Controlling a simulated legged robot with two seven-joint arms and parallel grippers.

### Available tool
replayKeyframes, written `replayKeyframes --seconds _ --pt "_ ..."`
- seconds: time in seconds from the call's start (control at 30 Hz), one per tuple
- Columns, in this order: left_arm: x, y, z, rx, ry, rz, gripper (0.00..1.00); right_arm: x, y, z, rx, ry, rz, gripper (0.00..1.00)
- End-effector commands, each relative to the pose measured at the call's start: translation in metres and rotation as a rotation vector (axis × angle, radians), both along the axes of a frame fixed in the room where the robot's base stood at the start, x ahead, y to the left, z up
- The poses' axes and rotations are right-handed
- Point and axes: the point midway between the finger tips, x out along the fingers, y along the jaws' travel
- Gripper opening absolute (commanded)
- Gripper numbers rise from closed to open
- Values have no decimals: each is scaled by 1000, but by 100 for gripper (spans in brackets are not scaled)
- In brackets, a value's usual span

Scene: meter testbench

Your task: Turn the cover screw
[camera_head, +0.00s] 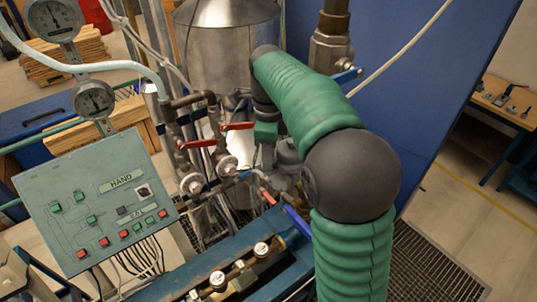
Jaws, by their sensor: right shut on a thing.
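My right arm, with green sleeves and dark joints, comes in from the bottom right and bends over the bench. Its gripper (266,152) points down at a grey metal meter housing (287,158) among the pipes. The gripper is shut at the housing's left upper side. The cover screw is too small and too covered by the gripper to make out. The fingertips are partly hidden. My left gripper is not in view.
Red-handled valves (237,126) and pipes crowd the gripper's left. A control panel (98,203) labelled HAND stands at left, with gauges (94,99) above. A steel tank (226,45) rises behind. A blue bench frame (215,262) with brass fittings lies in front.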

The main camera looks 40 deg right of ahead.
Motion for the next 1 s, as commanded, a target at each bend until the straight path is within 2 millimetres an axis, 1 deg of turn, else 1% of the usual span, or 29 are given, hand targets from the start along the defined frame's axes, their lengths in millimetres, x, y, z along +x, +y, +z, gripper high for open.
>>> replayKeyframes --seconds 0.17,0.37,1.0 --pt "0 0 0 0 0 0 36 2 0 1 -1 -5 47 0" --pt "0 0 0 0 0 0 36 1 0 1 -2 -6 167 0" --pt "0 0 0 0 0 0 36 0 1 2 -3 -7 761 0"
